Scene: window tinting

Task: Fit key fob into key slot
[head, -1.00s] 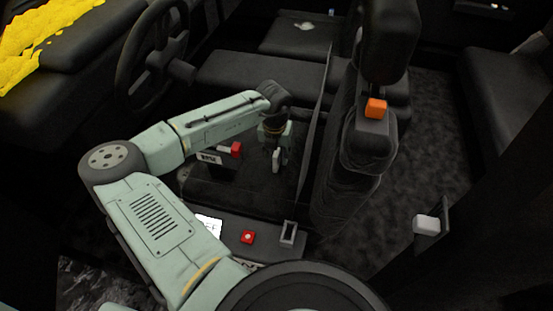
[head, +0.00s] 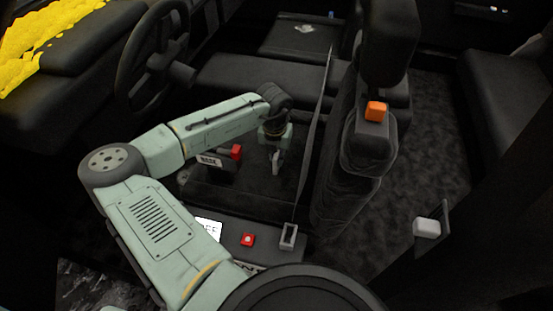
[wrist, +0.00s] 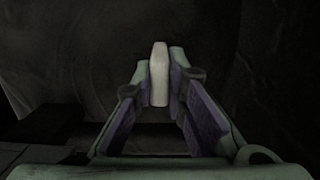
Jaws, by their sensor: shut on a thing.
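My gripper (head: 275,157) hangs over the dark seat base in the middle of the head view. It is shut on a pale grey key fob (wrist: 159,73), which stands between the fingertips in the wrist view. In the head view the fob is small and partly covered by the fingers. A grey rectangular frame with a dark opening (head: 288,236), which looks like the key slot, stands on the near ledge. It is below and slightly right of the gripper in the picture, clearly apart from the fob. The slot is not recognisable in the wrist view.
A red button block (head: 247,239) and a white label (head: 209,229) are on the ledge left of the slot. A red-topped block (head: 236,152) stands left of the gripper. A thin dark panel (head: 317,110) and a black seat (head: 345,185) rise on the right.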

